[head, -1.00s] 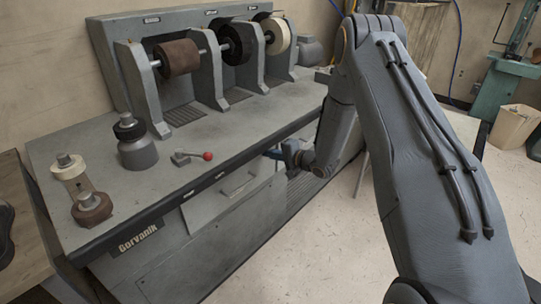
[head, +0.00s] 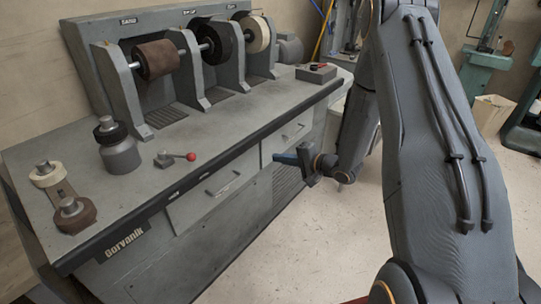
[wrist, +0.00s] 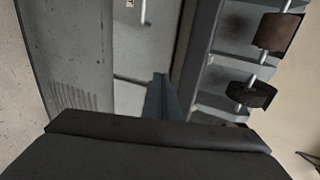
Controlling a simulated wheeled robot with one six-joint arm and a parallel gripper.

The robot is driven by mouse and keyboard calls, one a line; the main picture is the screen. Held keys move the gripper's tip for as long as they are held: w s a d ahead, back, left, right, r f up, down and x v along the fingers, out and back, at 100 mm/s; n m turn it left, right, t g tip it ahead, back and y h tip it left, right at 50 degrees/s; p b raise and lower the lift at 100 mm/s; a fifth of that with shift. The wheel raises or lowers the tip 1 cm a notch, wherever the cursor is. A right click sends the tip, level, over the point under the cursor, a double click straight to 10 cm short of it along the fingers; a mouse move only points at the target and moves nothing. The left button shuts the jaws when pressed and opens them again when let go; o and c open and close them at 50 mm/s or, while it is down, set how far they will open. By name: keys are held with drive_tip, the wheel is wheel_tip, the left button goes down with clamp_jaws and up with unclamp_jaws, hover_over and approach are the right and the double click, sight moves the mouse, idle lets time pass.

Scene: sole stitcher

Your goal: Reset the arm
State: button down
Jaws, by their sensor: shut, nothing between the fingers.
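My gripper (head: 288,157) is in front of the bench's drawer side in the head view, low and to the right of the red-knobbed lever. Its blue-grey fingers point left toward the bench and are shut with nothing between them. In the wrist view the shut fingers (wrist: 159,98) stick out past the dark gripper body, with the bench drawers and wheels beyond. My arm comes down from the upper right of the head view, bent at the elbow.
The grey bench (head: 200,130) carries a brown wheel (head: 155,60), a black wheel, a white wheel, a grey canister (head: 119,150) and a lever with a red knob (head: 191,157). Drawers (head: 212,190) face my gripper. Open floor (head: 290,240) lies below it. A teal machine (head: 483,65) stands at the right.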

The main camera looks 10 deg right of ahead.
drive_tip(key=s+d+r+n+g+h, duration=0.4)
drive_tip(key=s+r+n+h, duration=0.1)
drive_tip(key=s+r+h, duration=0.35)
drive_tip(key=s+a+r+n+g, duration=0.1)
drive_tip(key=s+a+r+g, duration=0.1)
drive_tip(key=s, duration=0.6)
drive_tip(key=s+a+r+n+g, duration=0.1)
drive_tip(key=s+a+n+g, duration=0.1)
drive_tip(key=s, duration=0.7)
drive_tip(key=s+a+r+n+g+p, duration=0.1)
drive_tip(key=s+a+r+n+g, duration=0.1)
drive_tip(key=s, duration=0.6)
drive_tip(key=shift+s+r+g, duration=0.3)
drive_tip(key=shift+s+g, duration=0.05)
drive_tip(key=shift+g, duration=0.25)
drive_tip(key=shift+a+h, duration=0.1)
drive_tip(key=shift+h, duration=0.15)
